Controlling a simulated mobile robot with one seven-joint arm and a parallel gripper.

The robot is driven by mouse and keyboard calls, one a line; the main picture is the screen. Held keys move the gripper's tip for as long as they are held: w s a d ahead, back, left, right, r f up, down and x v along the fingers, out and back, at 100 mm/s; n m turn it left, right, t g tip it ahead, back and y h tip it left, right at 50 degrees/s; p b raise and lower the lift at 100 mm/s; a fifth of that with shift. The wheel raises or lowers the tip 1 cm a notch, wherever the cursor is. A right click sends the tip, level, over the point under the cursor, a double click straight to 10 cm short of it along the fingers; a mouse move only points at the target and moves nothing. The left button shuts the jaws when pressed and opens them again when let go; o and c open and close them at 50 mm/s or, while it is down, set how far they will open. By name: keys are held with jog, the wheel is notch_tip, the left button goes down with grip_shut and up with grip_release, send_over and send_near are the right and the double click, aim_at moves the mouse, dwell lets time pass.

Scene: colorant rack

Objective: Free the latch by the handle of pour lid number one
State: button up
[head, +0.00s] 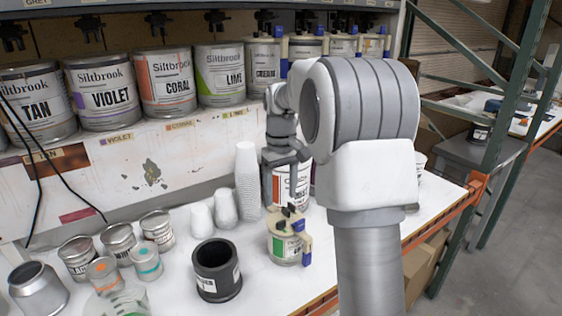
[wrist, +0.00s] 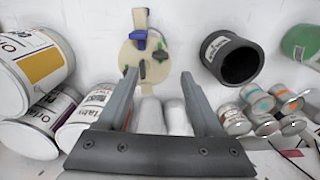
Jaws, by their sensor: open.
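A small can with a cream pour lid (head: 283,220) stands on the bench, below my gripper. The lid has a blue handle (head: 304,246) on its right side and dark parts on top. In the wrist view the round lid (wrist: 133,58) lies beyond the fingertips, with blue pieces and a green piece on it. No number is readable on it. My gripper (head: 290,175) points down above and behind the can in the head view. In the wrist view its two fingers (wrist: 158,76) are spread apart with nothing between them, and I see no contact with the lid.
A black cup (head: 217,272) stands left of the can. White cup stacks (head: 247,180) and a larger can (head: 275,185) stand close behind. Several small tins stand at left. Large Siltbrook cans (head: 165,80) line the shelf; some at right have blue-handled lids.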

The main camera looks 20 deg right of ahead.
notch_tip(320, 180, up, 9)
jog(key=shift+r+p, duration=0.2)
jog(key=shift+p, duration=0.1)
dwell(0.4)
